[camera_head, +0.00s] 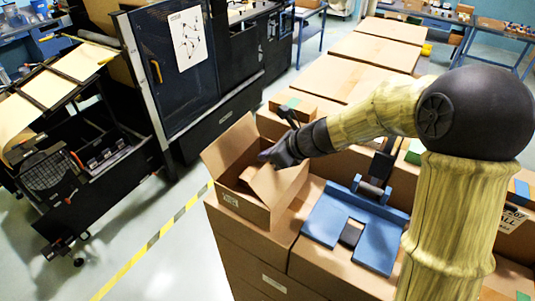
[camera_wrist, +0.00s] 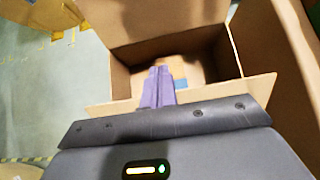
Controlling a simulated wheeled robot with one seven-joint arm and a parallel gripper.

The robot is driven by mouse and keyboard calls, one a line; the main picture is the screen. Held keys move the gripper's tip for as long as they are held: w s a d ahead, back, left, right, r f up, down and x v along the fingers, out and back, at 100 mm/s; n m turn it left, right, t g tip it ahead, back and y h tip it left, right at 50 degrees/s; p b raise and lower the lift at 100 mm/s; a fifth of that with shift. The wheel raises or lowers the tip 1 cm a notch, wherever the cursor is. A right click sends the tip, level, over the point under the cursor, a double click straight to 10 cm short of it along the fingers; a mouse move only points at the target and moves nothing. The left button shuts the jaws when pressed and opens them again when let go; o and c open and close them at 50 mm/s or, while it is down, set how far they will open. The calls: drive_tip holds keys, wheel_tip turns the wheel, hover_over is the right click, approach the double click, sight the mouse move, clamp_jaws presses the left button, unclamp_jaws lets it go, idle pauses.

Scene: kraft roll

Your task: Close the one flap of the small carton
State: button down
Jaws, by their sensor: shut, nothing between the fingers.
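The small carton (camera_head: 243,205) stands open-topped on a row of larger cartons in the head view. One brown flap (camera_head: 228,146) stands up at its back left, and another panel (camera_head: 278,186) slants at its right side, near my gripper. My gripper (camera_head: 268,157) is shut and empty, over the carton's opening from the right. In the wrist view my purple-grey fingers (camera_wrist: 158,72) lie together across the carton's pale near edge (camera_wrist: 235,90) and point inside. The carton's far flap (camera_wrist: 150,20) rises beyond them. I cannot tell whether the fingers touch cardboard.
A blue fixture (camera_head: 375,249) lies on the cartons to the right of the small carton. More closed cartons (camera_head: 375,50) run toward the back. A dark machine cabinet (camera_head: 170,60) stands behind left. Clear floor with a yellow-black stripe (camera_head: 150,245) lies to the left.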

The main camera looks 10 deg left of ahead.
drive_tip(key=shift+r, duration=0.15)
idle(0.7)
drive_tip(key=shift+r+p, duration=0.7)
drive_tip(key=shift+p, duration=0.05)
drive_tip(key=shift+d, duration=0.1)
drive_tip(key=p+v, duration=0.1)
drive_tip(key=v, duration=0.1)
drive_tip(key=p+v, duration=0.1)
drive_tip(key=v, duration=0.1)
drive_tip(key=shift+w+r+p, duration=0.15)
drive_tip(key=shift+r+p, duration=0.25)
drive_tip(key=shift+r, duration=0.05)
wheel_tip(320, 180, up, 9)
drive_tip(key=b, duration=0.1)
drive_tip(key=shift+a, duration=0.3)
drive_tip(key=shift+r, duration=0.15)
